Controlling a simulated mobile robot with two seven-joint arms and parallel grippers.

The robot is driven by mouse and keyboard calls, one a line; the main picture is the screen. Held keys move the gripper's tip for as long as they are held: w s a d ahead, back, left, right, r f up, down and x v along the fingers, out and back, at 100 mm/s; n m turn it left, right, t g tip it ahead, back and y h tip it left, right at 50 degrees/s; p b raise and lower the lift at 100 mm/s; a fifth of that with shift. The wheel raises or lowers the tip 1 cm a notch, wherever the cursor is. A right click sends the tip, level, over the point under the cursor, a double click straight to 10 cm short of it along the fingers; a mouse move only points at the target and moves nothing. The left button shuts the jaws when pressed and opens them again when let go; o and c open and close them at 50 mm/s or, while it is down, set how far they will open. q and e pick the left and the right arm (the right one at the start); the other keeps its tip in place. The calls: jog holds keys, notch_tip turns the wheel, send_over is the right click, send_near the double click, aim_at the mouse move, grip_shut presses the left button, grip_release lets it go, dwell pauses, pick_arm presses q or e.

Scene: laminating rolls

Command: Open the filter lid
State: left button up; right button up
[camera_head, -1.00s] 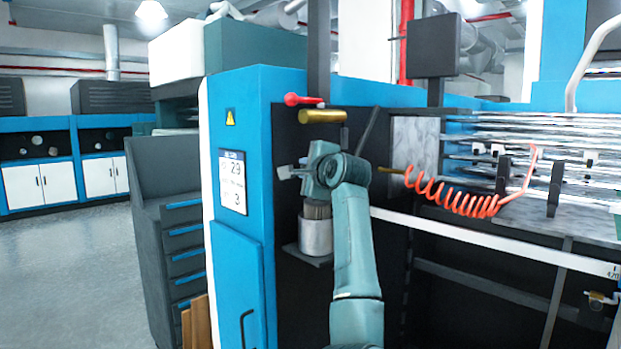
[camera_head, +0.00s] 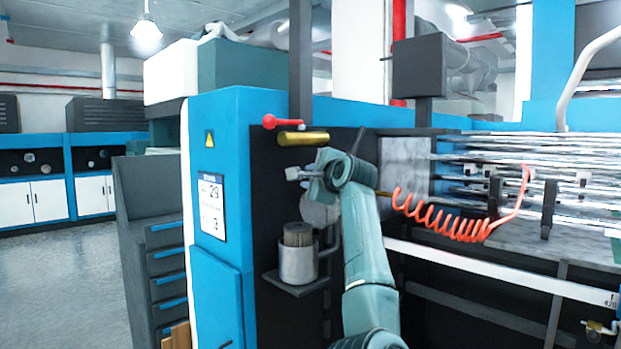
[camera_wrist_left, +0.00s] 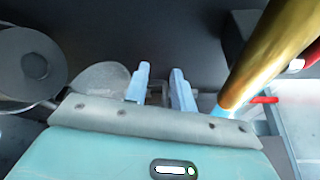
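The filter is a pale metal cup (camera_head: 298,262) on a small dark shelf, with a ribbed grey-brown cartridge (camera_head: 298,234) standing out of its uncovered top. A grey disc, apparently the lid (camera_head: 318,210), stands tilted up above and behind the cup, partly covered by my wrist. It also seems to show behind the fingers in the left wrist view (camera_wrist_left: 103,78). My left gripper (camera_head: 293,173) is above the cup, just under a gold cylinder (camera_head: 303,138). In the wrist view its fingers (camera_wrist_left: 160,78) are apart, with no object clearly held. My right gripper is not in view.
The gold cylinder also shows close beside the left fingers in the wrist view (camera_wrist_left: 270,50). A red-knobbed lever (camera_head: 282,122) is above it. An orange coiled hose (camera_head: 440,220) hangs to the right. A grey drawer cabinet (camera_head: 150,225) stands left of the blue machine (camera_head: 215,270).

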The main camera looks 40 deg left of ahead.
pick_arm(q)
jog(key=shift+f, duration=0.2)
jog(key=shift+d+r, duration=0.1)
jog(key=shift+s+d+r, duration=0.1)
jog(key=shift+d+r, duration=0.15)
jog(key=shift+d, duration=0.35)
jog(key=shift+d+r, duration=0.25)
jog(key=shift+d, duration=0.3)
jog(key=s+d+r, duration=0.2)
jog(key=d+r, duration=0.2)
jog(key=d, duration=0.7)
jog(key=shift+r, duration=0.35)
jog(key=shift+d, duration=0.1)
